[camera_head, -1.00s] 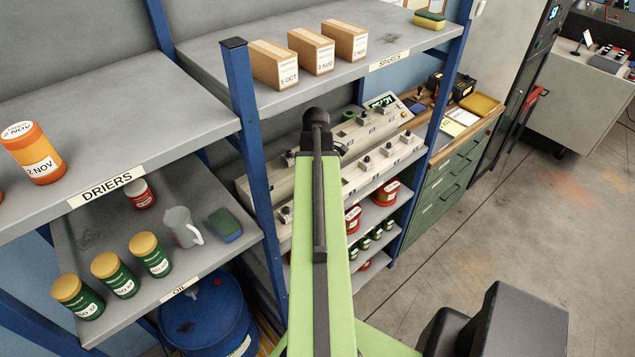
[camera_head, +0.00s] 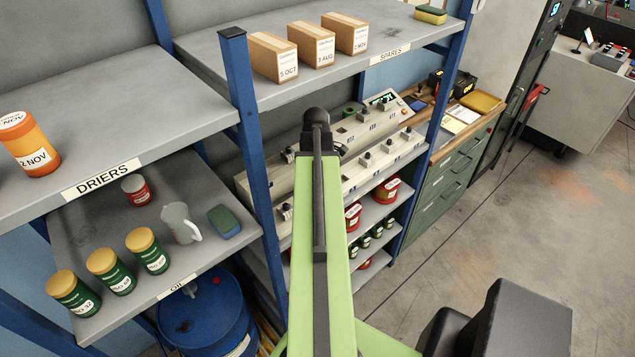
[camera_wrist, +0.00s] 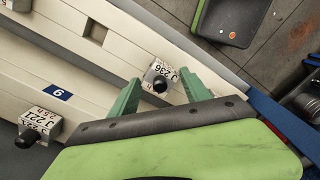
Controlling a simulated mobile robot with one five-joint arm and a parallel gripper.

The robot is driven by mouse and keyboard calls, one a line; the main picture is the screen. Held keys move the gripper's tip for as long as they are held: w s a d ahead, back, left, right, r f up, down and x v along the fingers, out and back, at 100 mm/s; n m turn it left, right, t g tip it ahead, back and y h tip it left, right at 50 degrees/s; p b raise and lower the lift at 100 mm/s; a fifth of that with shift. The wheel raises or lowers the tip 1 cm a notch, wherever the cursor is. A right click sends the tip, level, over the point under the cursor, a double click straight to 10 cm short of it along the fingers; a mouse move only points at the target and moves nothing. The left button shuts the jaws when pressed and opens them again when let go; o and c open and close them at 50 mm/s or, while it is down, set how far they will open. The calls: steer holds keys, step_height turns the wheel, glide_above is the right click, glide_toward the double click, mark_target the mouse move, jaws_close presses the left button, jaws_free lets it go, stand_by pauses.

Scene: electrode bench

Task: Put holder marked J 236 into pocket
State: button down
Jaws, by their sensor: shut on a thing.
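The holder marked J 236 (camera_wrist: 163,72) is a small pale block with a printed label and a dark round knob, seen in the wrist view. My gripper (camera_wrist: 160,92) has two green fingers, one on each side of this holder, and is shut on it. A recessed rectangular pocket (camera_wrist: 95,32) shows in the pale panel to the upper left of the holder. In the head view my green arm covers the gripper and the held holder.
Another holder, J 221 (camera_wrist: 40,121), sits at the lower left beside a blue number plate (camera_wrist: 57,92). In the head view the pale stepped panel (camera_head: 362,170) with several knobbed holders lies behind a blue rack post (camera_head: 250,140). A shelf with cartons (camera_head: 317,48) overhangs it.

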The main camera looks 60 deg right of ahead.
steer(key=shift+f+b, duration=0.7)
steer(key=shift+f, duration=0.15)
steer(key=shift+c, duration=2.1)
jaws_free()
steer(key=shift+r, duration=0.15)
step_height(320, 180, up, 8)
steer(key=p, duration=0.7)
steer(key=shift+f+p, duration=0.2)
steer(key=shift+p, duration=0.2)
steer(key=shift+f, duration=0.15)
